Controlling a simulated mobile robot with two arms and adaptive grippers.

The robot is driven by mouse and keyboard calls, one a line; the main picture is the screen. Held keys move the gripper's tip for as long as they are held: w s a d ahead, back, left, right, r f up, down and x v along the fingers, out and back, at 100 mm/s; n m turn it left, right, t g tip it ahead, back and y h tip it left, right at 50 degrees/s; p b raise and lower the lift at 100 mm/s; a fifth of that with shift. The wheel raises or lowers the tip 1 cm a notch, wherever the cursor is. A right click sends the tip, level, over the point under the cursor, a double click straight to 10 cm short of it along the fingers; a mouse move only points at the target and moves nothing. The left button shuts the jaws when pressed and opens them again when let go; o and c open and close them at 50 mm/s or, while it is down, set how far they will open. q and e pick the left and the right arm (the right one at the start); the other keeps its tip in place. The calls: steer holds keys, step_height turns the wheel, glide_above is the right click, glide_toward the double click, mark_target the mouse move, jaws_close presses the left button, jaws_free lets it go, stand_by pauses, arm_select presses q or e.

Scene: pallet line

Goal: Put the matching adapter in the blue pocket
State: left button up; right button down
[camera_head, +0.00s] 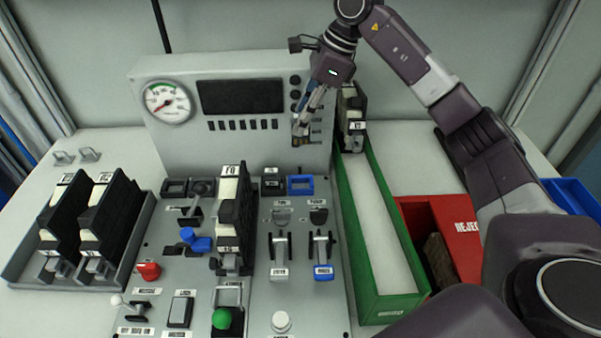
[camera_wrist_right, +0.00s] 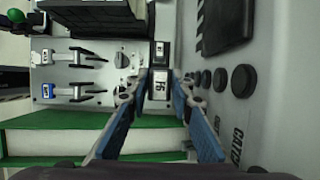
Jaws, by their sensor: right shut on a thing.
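My right gripper (camera_head: 303,122) is above the back right of the console, in front of the upright panel's right side. It is shut on a small adapter with a white label (camera_wrist_right: 160,86), which sits between the fingertips in the right wrist view. My left gripper is not in view.
The upright panel (camera_head: 160,140) carries a gauge (camera_head: 168,103) and dark screen (camera_head: 240,96). A tall black module (camera_head: 232,225) stands mid-console. A long green-walled tray (camera_head: 385,235) lies to the right, then a red reject bin (camera_head: 460,235). Black modules (camera_head: 108,215) stand at left.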

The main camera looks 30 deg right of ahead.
step_height(320, 180, down, 16)
steer(key=p, duration=0.3)
steer(key=shift+f+b, duration=0.2)
steer(key=shift+b, duration=0.1)
steer(key=c, duration=1.7)
jaws_free()
steer(key=shift+r, duration=0.15)
steer(key=shift+b+v, duration=1.45)
steer(key=shift+v, duration=4.55)
